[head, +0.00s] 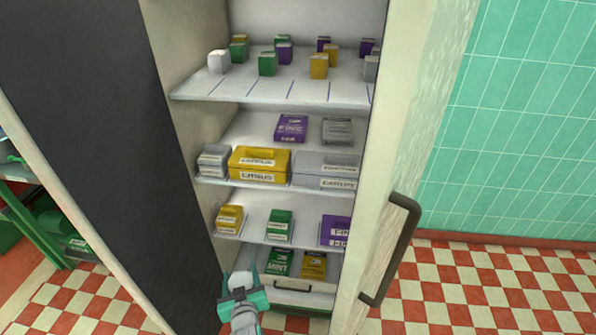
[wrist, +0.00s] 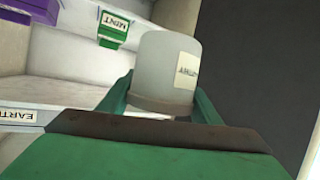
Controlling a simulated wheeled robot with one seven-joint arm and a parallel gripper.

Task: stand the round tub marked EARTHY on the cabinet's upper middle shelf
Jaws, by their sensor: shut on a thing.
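A round pale grey tub (wrist: 168,62) with a white label is held between my gripper's green fingers; the label's print is tilted and hard to read. In the head view the tub (head: 241,281) shows as a whitish shape low in front of the cabinet. My gripper (head: 242,293) is shut on it, below and in front of the shelves. The upper middle shelf (head: 265,186) carries a small grey box (head: 213,161), a yellow CITRUS box (head: 260,165) and a wide grey box (head: 326,167) at the front. A purple box (head: 291,128) and another grey box (head: 338,131) stand behind.
The top shelf (head: 230,93) holds several small boxes and a white item (head: 218,62). The lower middle shelf holds yellow, green (head: 279,225) and purple boxes. A dark door (head: 105,140) stands at left; a pale door with a dark handle (head: 392,250) stands at right.

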